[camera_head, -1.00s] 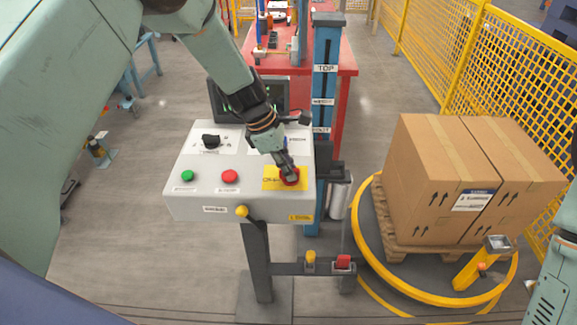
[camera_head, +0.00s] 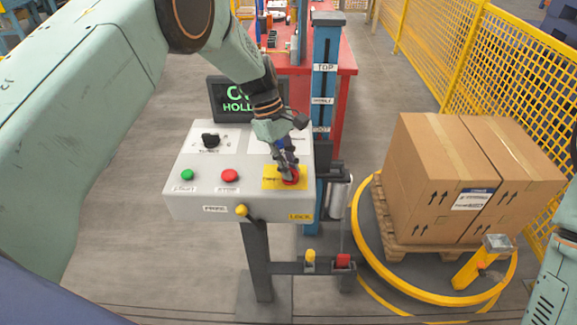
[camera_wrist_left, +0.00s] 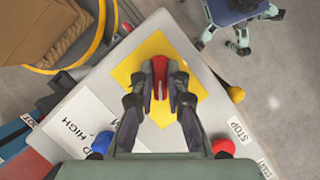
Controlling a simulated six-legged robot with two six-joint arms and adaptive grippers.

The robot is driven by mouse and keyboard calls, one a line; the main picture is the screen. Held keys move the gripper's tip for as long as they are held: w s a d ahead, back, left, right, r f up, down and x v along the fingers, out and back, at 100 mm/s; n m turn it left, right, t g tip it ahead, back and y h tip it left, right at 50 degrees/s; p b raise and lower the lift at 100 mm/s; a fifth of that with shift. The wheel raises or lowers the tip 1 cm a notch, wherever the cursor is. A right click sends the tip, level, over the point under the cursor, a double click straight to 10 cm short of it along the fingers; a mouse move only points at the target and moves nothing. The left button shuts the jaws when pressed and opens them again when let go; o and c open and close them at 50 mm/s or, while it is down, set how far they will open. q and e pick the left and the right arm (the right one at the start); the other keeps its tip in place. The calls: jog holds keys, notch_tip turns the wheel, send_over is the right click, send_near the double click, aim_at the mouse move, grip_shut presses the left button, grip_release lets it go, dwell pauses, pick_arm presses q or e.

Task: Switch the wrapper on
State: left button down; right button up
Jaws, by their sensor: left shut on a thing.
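The control box (camera_head: 205,203) of the wrapper stands on a dark post. A red knob (camera_head: 290,181) sits on a yellow plate (camera_head: 270,184) at its front right corner. My left gripper (camera_head: 288,170) reaches down onto this knob and is shut on it. In the left wrist view the red knob (camera_wrist_left: 182,88) shows between the fingers (camera_wrist_left: 172,78), over the yellow plate (camera_wrist_left: 138,70). My right gripper is out of view.
A green button (camera_head: 187,175), red stop button (camera_head: 229,176) and black selector (camera_head: 210,140) sit left of the yellow plate. A blue mast (camera_head: 325,100) stands behind. Boxes (camera_head: 440,180) stand on a turntable (camera_head: 418,293) at right, beside a yellow fence (camera_head: 480,60).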

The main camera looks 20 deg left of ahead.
pick_arm(q)
jog(key=m, duration=0.2)
jog(key=m+g+y+b, duration=0.1)
jog(key=m, duration=0.1)
jog(key=m+b, duration=0.1)
jog(key=m, duration=0.1)
jog(key=shift+w+d+g+y, duration=0.1)
jog(key=shift+w+g+y, duration=0.2)
jog(key=shift+g, duration=0.1)
jog(key=shift+r+m+g+y+b, duration=0.15)
jog(key=shift+m+y+b, duration=0.15)
jog(key=shift+m, duration=0.75)
jog(key=shift+r+m+g+y+b, duration=0.15)
jog(key=shift+m+y+b, duration=0.15)
jog(key=shift+m, duration=0.75)
jog(key=c, duration=1.7)
grip_release()
jog(key=o, duration=0.4)
jog(key=shift+s+f, duration=0.1)
jog(key=shift+f, duration=0.1)
jog(key=shift+c, duration=0.2)
jog(key=d+v, duration=0.1)
jog(key=v, duration=0.6)
jog(key=shift+a+r, duration=0.2)
jog(key=shift+a, duration=0.2)
